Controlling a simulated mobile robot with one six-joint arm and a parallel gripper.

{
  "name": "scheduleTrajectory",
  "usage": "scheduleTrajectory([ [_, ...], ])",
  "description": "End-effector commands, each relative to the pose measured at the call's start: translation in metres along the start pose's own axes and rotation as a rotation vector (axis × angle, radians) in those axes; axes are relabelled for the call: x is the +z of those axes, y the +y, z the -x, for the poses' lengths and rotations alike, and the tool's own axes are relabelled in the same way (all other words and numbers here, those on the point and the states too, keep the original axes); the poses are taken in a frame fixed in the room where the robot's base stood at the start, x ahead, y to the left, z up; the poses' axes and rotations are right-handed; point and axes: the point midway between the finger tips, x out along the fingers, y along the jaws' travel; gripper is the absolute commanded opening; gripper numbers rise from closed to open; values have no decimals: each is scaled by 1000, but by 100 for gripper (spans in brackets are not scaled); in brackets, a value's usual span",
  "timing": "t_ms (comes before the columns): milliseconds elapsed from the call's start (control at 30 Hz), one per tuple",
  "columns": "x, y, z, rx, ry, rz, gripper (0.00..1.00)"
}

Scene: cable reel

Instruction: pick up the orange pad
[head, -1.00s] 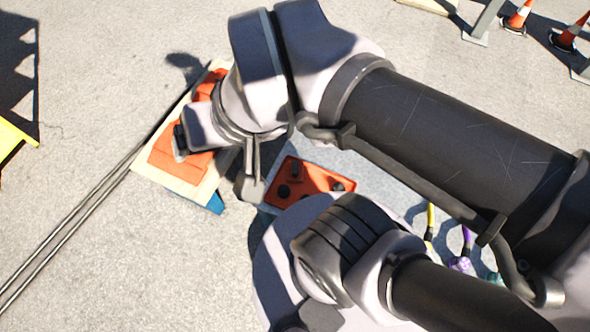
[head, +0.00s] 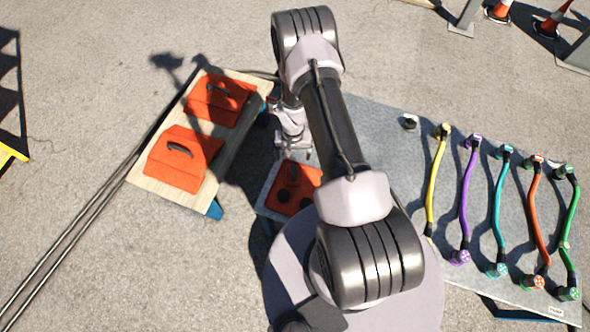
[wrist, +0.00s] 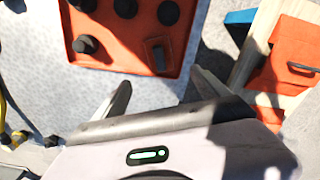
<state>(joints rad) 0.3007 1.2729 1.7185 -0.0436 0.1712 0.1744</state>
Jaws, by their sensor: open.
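An orange pad with black knobs (head: 309,176) lies on a light grey base near my own body, partly hidden by my arm. In the wrist view the orange knobbed pad (wrist: 112,52) shows at the top, just beyond my fingertips. Two more orange pieces, each with a dark handle, lie on a wooden board: a near one (head: 175,172) and a far one (head: 216,103). My gripper (wrist: 163,92) is open and empty, with no contact visible. In the head view my gripper (head: 307,155) is by the far edge of the knobbed pad.
The wooden board (head: 150,188) stands at the left. A grey panel (head: 385,135) on the right carries several coloured cables: yellow (head: 434,185), purple (head: 465,200) and others. Traffic cones (head: 500,10) stand far right. Open ground lies at the back and left.

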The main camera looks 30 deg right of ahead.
Motion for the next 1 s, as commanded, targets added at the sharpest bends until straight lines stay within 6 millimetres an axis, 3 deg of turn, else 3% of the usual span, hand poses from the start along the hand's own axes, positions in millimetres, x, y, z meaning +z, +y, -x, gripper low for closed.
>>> scheduleTrajectory([
  [33, 2, 0, -23, 1, -3, 0, 85],
  [200, 2, 0, -71, 0, -2, 1, 85],
  [467, 1, 0, -98, 0, -2, 0, 85],
  [667, 4, 1, -139, 1, -3, 0, 85],
  [900, 3, 1, -141, 0, -2, 0, 85],
  [1000, 3, 1, -141, 0, -2, 0, 65],
])
